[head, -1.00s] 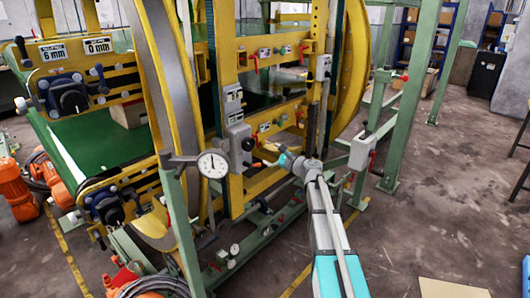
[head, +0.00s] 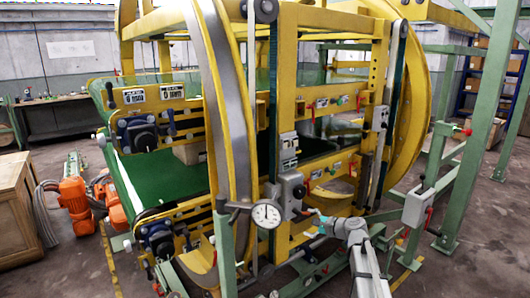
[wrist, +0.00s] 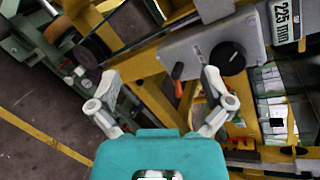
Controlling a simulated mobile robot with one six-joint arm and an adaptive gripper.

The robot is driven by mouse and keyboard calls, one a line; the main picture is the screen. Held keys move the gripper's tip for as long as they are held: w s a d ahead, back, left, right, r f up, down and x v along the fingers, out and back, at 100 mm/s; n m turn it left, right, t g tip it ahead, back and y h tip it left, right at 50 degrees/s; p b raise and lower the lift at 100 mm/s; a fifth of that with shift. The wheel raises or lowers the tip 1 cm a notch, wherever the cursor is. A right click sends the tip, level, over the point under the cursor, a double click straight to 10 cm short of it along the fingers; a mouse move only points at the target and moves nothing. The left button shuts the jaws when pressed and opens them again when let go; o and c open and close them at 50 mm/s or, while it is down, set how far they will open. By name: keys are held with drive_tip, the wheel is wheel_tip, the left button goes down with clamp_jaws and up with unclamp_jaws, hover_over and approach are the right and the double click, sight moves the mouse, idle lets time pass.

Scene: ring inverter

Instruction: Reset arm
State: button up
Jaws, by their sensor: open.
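My gripper (wrist: 160,82) is open and empty in the wrist view, its two grey fingers spread ahead of the teal palm. In the head view my gripper (head: 314,222) is at the end of my grey arm, low in front of the yellow ring inverter (head: 292,105). A grey control box (head: 292,188) stands just up and left of it there. The wrist view shows a grey box (wrist: 190,58) with a black knob (wrist: 229,57) and an orange handle (wrist: 177,84) beyond the fingers. I cannot tell whether anything touches the gripper.
A round dial gauge (head: 266,213) is left of my gripper on a green post. Another grey box (head: 418,208) is on its right. Green posts (head: 485,130) stand at the right. A wooden cabinet (head: 20,212) and orange motors (head: 75,195) are at the left. Floor shows at the right.

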drive_tip(key=s+a+f+n+g+h+p, duration=0.25)
drive_tip(key=s+n, duration=0.25)
drive_tip(key=s, duration=0.3)
drive_tip(key=s+a+f+n+g+h+p, duration=0.2)
drive_tip(key=s+n+g, duration=0.2)
drive_tip(key=s, duration=0.3)
drive_tip(key=s+d+n+g+h+p, duration=0.1)
drive_tip(key=s+d+n+g+h, duration=0.1)
drive_tip(key=s, duration=0.4)
drive_tip(key=s+d+n+g+h+p, duration=0.1)
drive_tip(key=s+d+n+h+p, duration=0.1)
drive_tip(key=s+n+h, duration=0.2)
drive_tip(key=s, duration=0.3)
drive_tip(key=shift+s+d+f+g, duration=0.15)
drive_tip(key=shift+s+d+g, duration=0.15)
drive_tip(key=shift+d+g, duration=0.1)
drive_tip(key=shift+w, duration=0.1)
idle(2.4)
